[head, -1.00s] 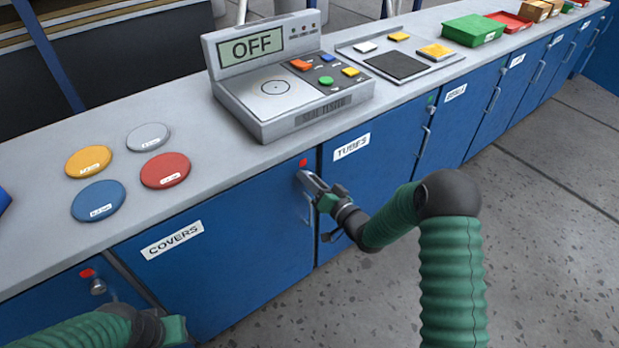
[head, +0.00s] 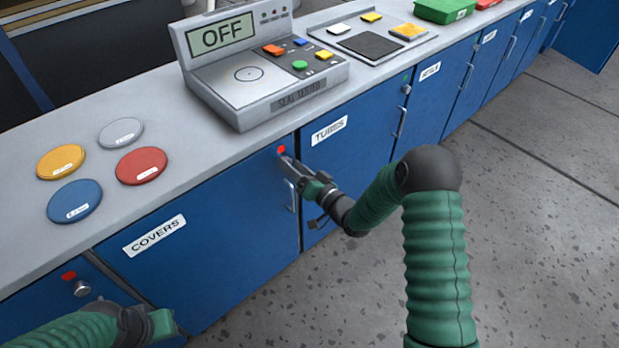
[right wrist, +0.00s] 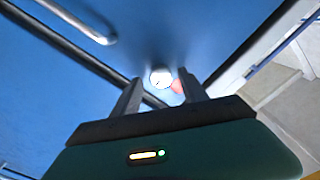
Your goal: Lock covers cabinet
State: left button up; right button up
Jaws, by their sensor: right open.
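The covers cabinet (head: 215,240) has a closed blue door with a white "COVERS" label (head: 155,236). A red indicator (head: 281,150) is at its upper right corner, above its bar handle (head: 291,196). My right gripper (head: 286,160) is just below the indicator, hiding the lock in the head view. In the right wrist view a round silver lock knob (right wrist: 160,77) shows between and beyond the open fingers (right wrist: 160,92), with the red indicator (right wrist: 177,87) beside it. Whether the fingers touch the knob is unclear. My left gripper (head: 165,326) is low at the left, its fingers unclear.
Another cabinet at lower left has a red indicator (head: 68,275) and a silver knob (head: 82,288). The countertop holds several discs and a seal tester (head: 260,75). Floor is clear at right.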

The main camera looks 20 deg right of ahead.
jog(key=p+v, duration=0.1)
jog(key=v, duration=1.4)
jog(key=shift+s+d+p, duration=0.25)
jog(key=shift+s+p, duration=0.05)
jog(key=shift+p, duration=0.1)
jog(key=shift+w, duration=0.1)
jog(key=s+a+f+n+g+h, duration=0.1)
jog(key=s+a+n+g+h, duration=0.15)
jog(key=s+g, duration=0.45)
jog(key=s+a+n+g+h, duration=0.1)
jog(key=s+a+g+h, duration=0.25)
jog(key=s+g, duration=0.4)
jog(key=w+p+v, duration=0.1)
jog(key=p+v, duration=1.6)
jog(key=shift+w+r+p, duration=0.3)
jog(key=shift+r, duration=0.2)
